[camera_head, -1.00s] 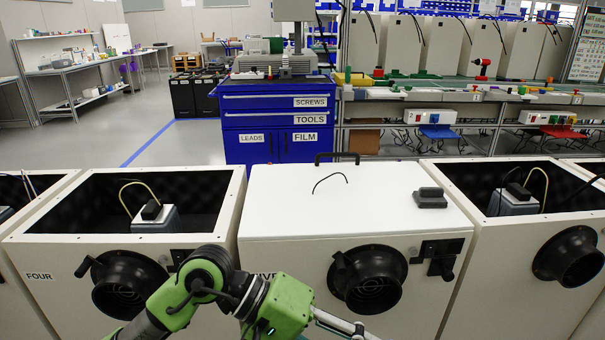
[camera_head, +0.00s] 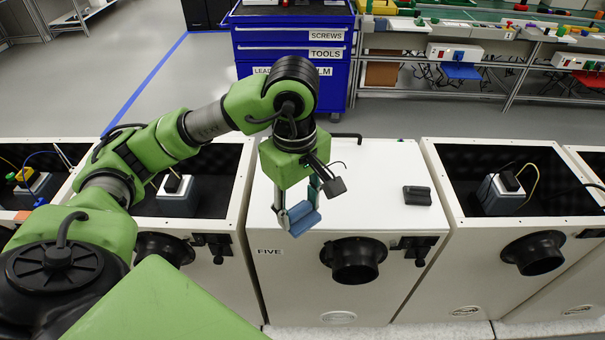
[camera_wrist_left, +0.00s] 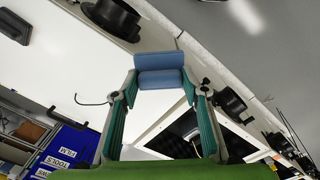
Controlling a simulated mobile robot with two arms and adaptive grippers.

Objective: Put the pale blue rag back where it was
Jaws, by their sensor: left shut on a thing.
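My left gripper (camera_head: 298,207) is shut on the pale blue rag (camera_head: 305,223), which looks like a folded or rolled bundle. It holds the rag over the front left part of the white lid of cabinet FIVE (camera_head: 375,190). In the left wrist view the rag (camera_wrist_left: 160,70) sits between the two fingertips of the gripper (camera_wrist_left: 160,82). I cannot tell whether the rag touches the lid. My right gripper is not in view.
A dark block (camera_head: 417,195) lies on the right of the lid. A black round port (camera_head: 355,260) sticks out of the cabinet front. Open cabinets stand on both sides, one with a grey box (camera_head: 497,193) inside. The lid's middle is clear.

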